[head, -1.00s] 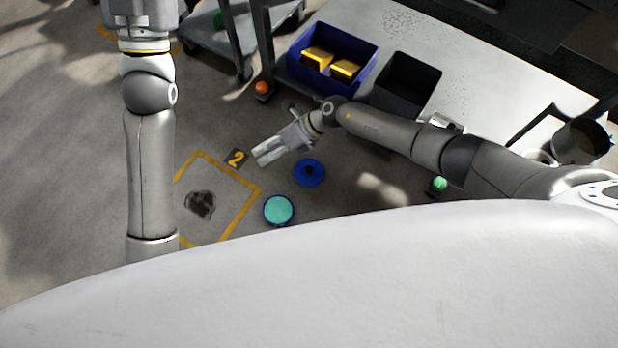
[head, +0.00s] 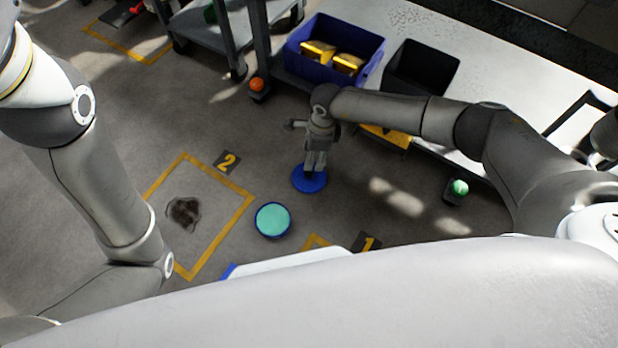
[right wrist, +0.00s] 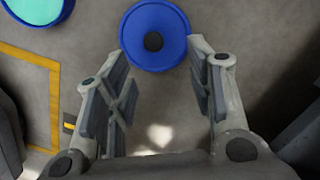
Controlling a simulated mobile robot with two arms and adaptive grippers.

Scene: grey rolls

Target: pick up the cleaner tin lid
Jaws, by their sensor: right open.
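The cleaner tin lid is a flat blue disc (head: 309,183) with a dark central knob, lying on the grey floor. It also shows at the top middle of the right wrist view (right wrist: 152,20). A round blue tin with a teal top (head: 272,220) stands beside it, and its edge shows in the right wrist view (right wrist: 36,8). My right gripper (head: 315,170) points down over the lid and hides part of it. In the right wrist view its open fingers (right wrist: 160,58) have nothing between them; the lid lies beyond the tips. My left gripper is out of view.
A blue bin (head: 334,57) with yellow items and a black bin (head: 421,68) stand on a light bench at the upper right. A cart (head: 215,45) stands at the top. A yellow floor square (head: 232,222) lies left of the tin. Floor around the lid is mostly clear.

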